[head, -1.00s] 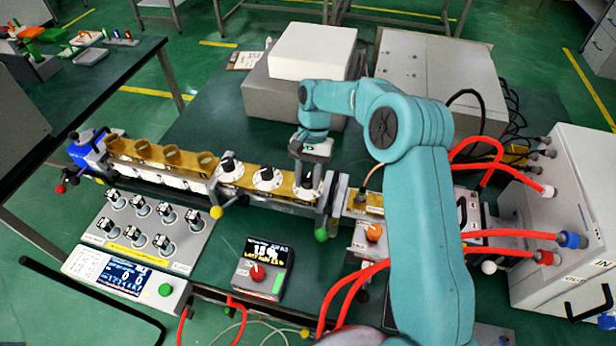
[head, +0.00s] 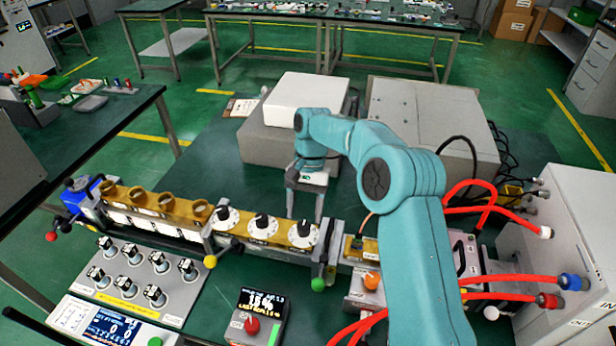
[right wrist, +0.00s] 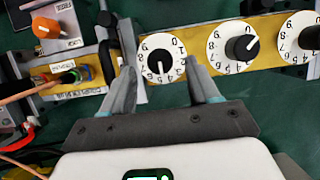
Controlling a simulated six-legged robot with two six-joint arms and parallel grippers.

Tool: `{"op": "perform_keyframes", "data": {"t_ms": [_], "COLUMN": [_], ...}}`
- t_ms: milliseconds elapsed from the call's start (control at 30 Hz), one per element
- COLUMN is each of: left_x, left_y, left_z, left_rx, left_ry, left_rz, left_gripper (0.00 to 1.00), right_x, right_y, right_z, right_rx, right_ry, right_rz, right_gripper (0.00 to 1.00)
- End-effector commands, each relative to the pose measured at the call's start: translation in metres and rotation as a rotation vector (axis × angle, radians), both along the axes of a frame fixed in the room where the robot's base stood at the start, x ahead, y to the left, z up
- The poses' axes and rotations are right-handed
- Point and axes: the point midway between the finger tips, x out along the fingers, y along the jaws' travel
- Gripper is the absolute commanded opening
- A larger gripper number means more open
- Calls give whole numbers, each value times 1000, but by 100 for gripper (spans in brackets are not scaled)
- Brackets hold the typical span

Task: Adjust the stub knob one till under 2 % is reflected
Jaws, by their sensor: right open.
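Three black stub knobs on white numbered dials sit in a row on the yellow waveguide: a left one (head: 224,213), a middle one (head: 262,222) and a right one (head: 303,230). I cannot read which is number one. My right gripper (head: 305,208) is open just behind and above the right knob. In the right wrist view that knob (right wrist: 160,62) shows just beyond and between the open fingertips (right wrist: 161,78), apart from them. My left gripper is not in view.
A panel of several small knobs (head: 140,275) stands front left, with a blue display (head: 112,328) before it. Orange-red hoses (head: 510,281) run on the right to a white cabinet (head: 560,240). Grey boxes (head: 430,115) stand behind.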

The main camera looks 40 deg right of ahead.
Motion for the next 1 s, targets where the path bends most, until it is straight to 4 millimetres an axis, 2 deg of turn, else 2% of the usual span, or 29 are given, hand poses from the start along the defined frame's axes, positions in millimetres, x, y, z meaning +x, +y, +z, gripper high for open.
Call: {"op": "perform_keyframes", "data": {"t_ms": [33, 200, 433, 500, 700, 1000], "left_x": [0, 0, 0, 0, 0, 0], "left_y": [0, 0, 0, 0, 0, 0], "left_z": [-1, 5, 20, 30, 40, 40], "left_rx": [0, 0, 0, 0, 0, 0], "left_ry": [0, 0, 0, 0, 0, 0], "left_rz": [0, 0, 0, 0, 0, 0], "left_gripper": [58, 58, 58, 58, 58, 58], "right_x": [5, 14, 23, 26, 29, 29], "right_y": [-4, -16, -27, -30, -34, -35], "right_z": [13, 51, 89, 99, 109, 110], "right_rx": [-1, 0, 0, 0, 0, 0], "right_ry": [-6, -4, -1, 0, 0, 0], "right_rz": [-2, -1, -1, 0, -1, -1], "right_gripper": [60, 60, 60, 60, 60, 60]}}
